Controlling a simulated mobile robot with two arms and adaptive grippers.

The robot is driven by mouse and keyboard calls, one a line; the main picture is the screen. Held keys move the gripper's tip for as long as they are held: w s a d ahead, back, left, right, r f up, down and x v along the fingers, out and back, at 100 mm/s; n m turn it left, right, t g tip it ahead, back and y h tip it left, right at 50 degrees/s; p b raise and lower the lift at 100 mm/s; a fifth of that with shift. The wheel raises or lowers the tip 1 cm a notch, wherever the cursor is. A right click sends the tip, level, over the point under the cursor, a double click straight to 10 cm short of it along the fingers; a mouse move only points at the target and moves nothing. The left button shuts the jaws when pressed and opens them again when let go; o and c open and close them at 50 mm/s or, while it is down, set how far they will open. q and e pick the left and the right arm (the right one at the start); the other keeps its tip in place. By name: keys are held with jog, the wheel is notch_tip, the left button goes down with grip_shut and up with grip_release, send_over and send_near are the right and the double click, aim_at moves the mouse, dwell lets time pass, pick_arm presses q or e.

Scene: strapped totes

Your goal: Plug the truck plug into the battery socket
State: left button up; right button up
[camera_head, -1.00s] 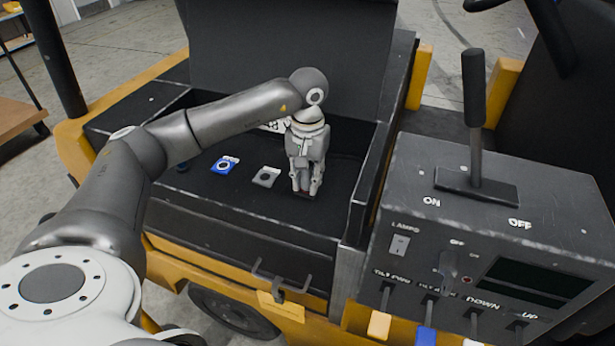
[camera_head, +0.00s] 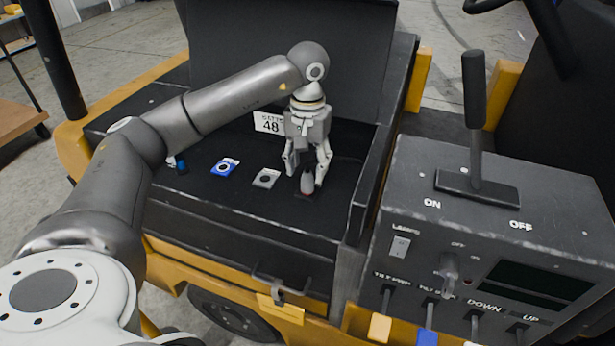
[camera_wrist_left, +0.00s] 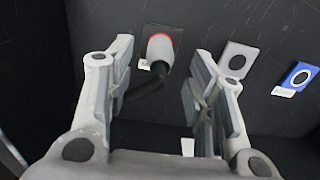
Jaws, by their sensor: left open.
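The truck plug (camera_head: 307,184) is a grey body with a black cable. In the left wrist view the plug (camera_wrist_left: 160,50) stands at a dark square socket plate (camera_wrist_left: 178,34) with a red ring at its far end. It appears seated there, though its depth is hidden. My left gripper (camera_head: 306,172) is open just above the plug, one finger on each side, with gaps between fingers and plug in the left wrist view (camera_wrist_left: 158,85). My right gripper is not in view.
A grey socket plate (camera_head: 266,179) and a blue one (camera_head: 224,167) lie left of the plug in the battery bay. A small blue object (camera_head: 181,166) lies farther left. The raised cover (camera_head: 285,50) stands behind, and the control box (camera_head: 490,230) is at the right.

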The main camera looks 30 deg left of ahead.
pick_arm(q)
notch_tip(320, 180, up, 7)
dwell(0.3)
dwell(0.4)
